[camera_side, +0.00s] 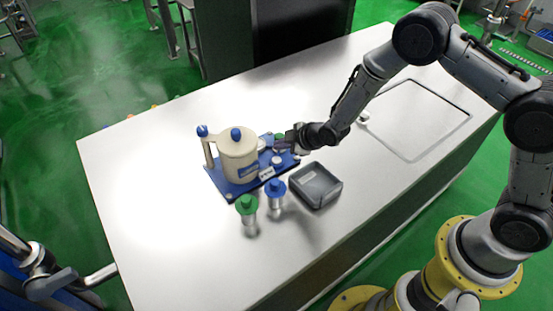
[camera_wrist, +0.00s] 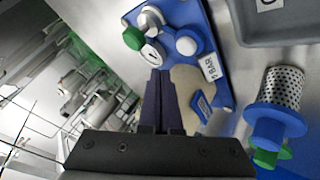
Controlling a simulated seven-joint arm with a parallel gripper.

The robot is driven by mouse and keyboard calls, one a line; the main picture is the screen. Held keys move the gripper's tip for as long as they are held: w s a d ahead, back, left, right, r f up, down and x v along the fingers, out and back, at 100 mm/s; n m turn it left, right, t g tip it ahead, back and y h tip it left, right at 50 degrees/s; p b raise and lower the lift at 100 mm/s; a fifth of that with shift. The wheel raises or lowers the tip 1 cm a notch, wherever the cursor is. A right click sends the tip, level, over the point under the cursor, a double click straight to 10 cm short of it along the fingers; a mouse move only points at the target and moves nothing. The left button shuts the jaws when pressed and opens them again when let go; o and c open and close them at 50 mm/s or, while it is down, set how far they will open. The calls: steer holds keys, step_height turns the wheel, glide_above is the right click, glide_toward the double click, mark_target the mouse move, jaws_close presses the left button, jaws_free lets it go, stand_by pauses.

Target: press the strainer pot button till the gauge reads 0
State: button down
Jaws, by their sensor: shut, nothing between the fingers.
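The strainer pot (camera_side: 238,160) is a cream jug with a blue lid knob, upright on a blue base plate (camera_side: 222,187). In the wrist view the base plate (camera_wrist: 217,40) carries a small round gauge (camera_wrist: 153,54) with a dark needle; its reading is too small to tell. A white round button (camera_wrist: 187,45) on a blue collar sits beside the gauge, and a green knob (camera_wrist: 132,38) is on its other side. My gripper (camera_wrist: 161,72) is shut and empty, its tips just by the gauge in this view. Contact cannot be told. In the side view my gripper (camera_side: 281,144) is over the plate's right end.
A grey tray (camera_side: 316,185) lies right of the plate. Two strainers with a green cap (camera_side: 247,204) and a blue cap (camera_side: 275,188) stand in front of it. A label reading BAR (camera_wrist: 210,68) is on the plate. The table's left part is clear.

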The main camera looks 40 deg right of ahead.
steer(key=shift+r, duration=1.05)
steer(key=shift+d, duration=0.1)
steer(key=w+d+r+m+t, duration=0.1)
steer(key=d+r+t, duration=0.1)
steer(key=r, duration=0.8)
steer(key=w+d+r+t, duration=0.1)
steer(key=r, duration=1)
steer(key=s+d+r+m+h, duration=0.15)
steer(key=s+d+r, duration=0.25)
steer(key=s+r, duration=0.65)
steer(key=s+d+r+m, duration=0.1)
steer(key=s+r+m, duration=0.1)
steer(key=s, duration=0.4)
steer(key=s+d+r+m, duration=0.2)
steer(key=s, duration=0.4)
steer(key=s+f+m+g, duration=0.2)
steer(key=s+f+g, duration=0.1)
steer(key=s, duration=0.5)
steer(key=s+f+m+g, duration=0.3)
steer(key=s+f, duration=0.3)
steer(key=s, duration=0.2)
